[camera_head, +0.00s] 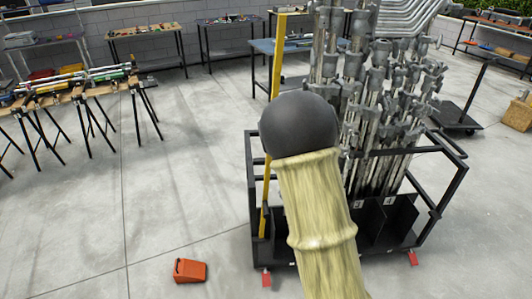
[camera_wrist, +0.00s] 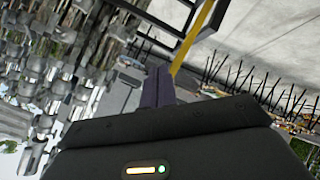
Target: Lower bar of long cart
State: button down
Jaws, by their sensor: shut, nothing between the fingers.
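A black-framed cart (camera_head: 432,216) full of upright metal stands fills the centre right of the head view. A yellow bar (camera_head: 275,57) stands upright at its left side, with its middle hidden behind my arm. In the wrist view the yellow bar (camera_wrist: 192,42) runs diagonally from the top down to just beside my fingertips. My gripper (camera_wrist: 158,72) is shut and empty, with its dark fingers together. I cannot tell whether the fingers touch the bar. In the head view my own arm hides the gripper. Which part is the bar to lower is not clear.
An orange wedge (camera_head: 188,270) lies on the floor left of the cart. Red chocks (camera_head: 266,279) sit by its wheels. Sawhorses with pipes (camera_head: 85,85) stand at the left, and benches (camera_head: 148,38) line the wall. A flat cart (camera_head: 458,118) stands at right.

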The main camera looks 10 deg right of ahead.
jog(key=w+a+n+t+y+b, duration=0.1)
jog(key=w+a+n+t+y, duration=0.5)
jog(key=w+n, duration=0.3)
jog(key=a+n, duration=0.1)
jog(key=n, duration=0.3)
jog(key=shift+a+f+n+y, duration=0.15)
jog(key=shift+f+n+y, duration=0.05)
jog(key=shift+n+y, duration=0.2)
jog(key=p+x, duration=0.3)
jog(key=x, duration=0.7)
jog(key=d+p, duration=0.1)
jog(key=d, duration=0.3)
jog(key=shift+s, duration=0.15)
jog(key=shift+d, duration=0.15)
